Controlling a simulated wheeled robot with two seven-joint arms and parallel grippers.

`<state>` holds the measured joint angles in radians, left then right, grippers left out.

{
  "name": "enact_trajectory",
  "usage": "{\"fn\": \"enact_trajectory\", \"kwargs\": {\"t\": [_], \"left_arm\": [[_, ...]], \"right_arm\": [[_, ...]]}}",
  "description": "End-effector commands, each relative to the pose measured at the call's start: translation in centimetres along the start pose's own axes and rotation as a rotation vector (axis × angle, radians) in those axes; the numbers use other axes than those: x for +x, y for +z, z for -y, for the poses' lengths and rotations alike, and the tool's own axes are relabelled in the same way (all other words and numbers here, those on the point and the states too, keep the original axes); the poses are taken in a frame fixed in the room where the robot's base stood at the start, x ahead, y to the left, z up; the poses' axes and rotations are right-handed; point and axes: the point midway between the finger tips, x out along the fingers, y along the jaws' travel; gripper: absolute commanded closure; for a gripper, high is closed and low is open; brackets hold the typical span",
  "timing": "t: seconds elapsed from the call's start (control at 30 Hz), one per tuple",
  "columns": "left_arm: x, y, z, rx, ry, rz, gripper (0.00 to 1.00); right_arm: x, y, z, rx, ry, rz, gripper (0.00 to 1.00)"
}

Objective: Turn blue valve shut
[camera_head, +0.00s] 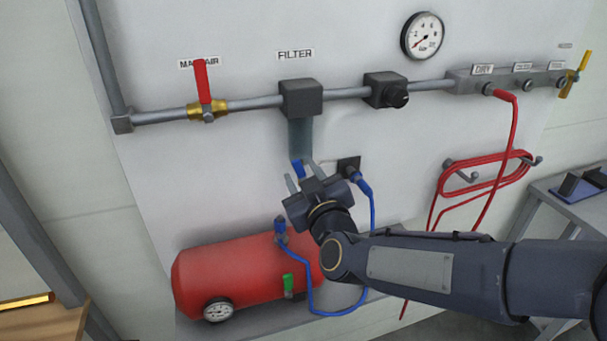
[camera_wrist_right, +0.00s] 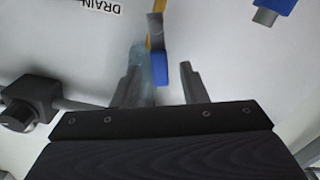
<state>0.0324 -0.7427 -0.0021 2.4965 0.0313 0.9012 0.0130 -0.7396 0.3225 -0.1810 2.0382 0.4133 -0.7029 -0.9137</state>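The blue valve handle (camera_head: 298,168) shows just below the filter's clear bowl (camera_head: 300,137), partly hidden by my right gripper. In the right wrist view the blue handle (camera_wrist_right: 160,69) hangs from a brass-coloured valve body, near the DRAIN label (camera_wrist_right: 102,6). My right gripper (camera_head: 301,177) is open, its fingers pointing at the handle. In the wrist view its two fingertips (camera_wrist_right: 160,72) stand on either side of the handle with a gap on each side. How far in depth the handle sits between them is hard to tell. My left gripper is not in view.
A black regulator knob (camera_head: 397,96) is right of the filter. A red-handled valve (camera_head: 203,82) is to its left. A red tank (camera_head: 225,277) with a blue hose (camera_head: 310,298) lies below. A coiled red hose (camera_head: 485,172) hangs at right.

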Motion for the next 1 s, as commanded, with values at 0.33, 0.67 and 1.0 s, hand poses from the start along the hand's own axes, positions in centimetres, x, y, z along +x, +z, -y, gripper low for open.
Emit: {"fn": "enact_trajectory", "kwargs": {"t": [0.33, 0.67, 1.0], "left_arm": [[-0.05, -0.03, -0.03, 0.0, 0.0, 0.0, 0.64], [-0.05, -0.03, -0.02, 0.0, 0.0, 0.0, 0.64], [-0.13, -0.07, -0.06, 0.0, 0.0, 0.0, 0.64]], "right_arm": [[0.64, 0.02, -0.01, 0.001, 0.0, 0.0, 0.61], [0.61, 0.02, -0.01, 0.002, 0.0, 0.0, 1.0], [0.61, 0.0, 0.04, -0.007, -0.001, 0.001, 1.0]]}}
